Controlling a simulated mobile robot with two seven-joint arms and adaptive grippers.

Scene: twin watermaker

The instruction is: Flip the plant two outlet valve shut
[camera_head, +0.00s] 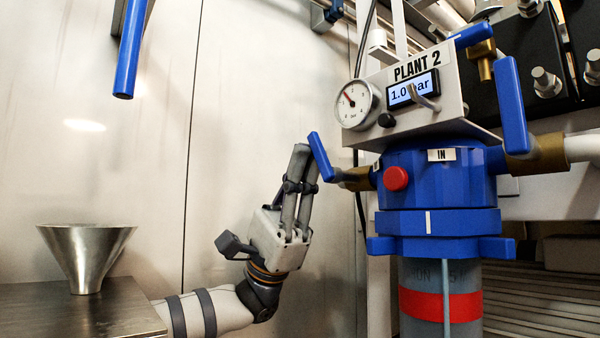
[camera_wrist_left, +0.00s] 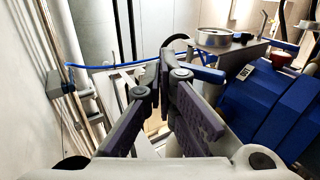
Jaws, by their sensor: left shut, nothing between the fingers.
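The plant two unit has a blue filter head (camera_head: 420,175) under a grey panel marked PLANT 2 (camera_head: 417,66). A blue lever (camera_head: 320,158) stands tilted up and left from a brass valve (camera_head: 357,179) on the head's left side. Another blue lever (camera_head: 511,105) stands nearly upright at the brass fitting on the right. My left gripper (camera_head: 303,160) is shut and empty, fingers up, close beside the left lever. In the left wrist view the fingertips (camera_wrist_left: 168,62) are together, with a blue lever (camera_wrist_left: 206,74) right by them; contact is unclear.
A metal funnel (camera_head: 87,255) stands on a steel table (camera_head: 75,310) at lower left. A blue handle (camera_head: 130,48) hangs at upper left. The panel carries a gauge (camera_head: 357,104) and a 1.0 bar display (camera_head: 412,90). A red button (camera_head: 396,178) is right of the left valve.

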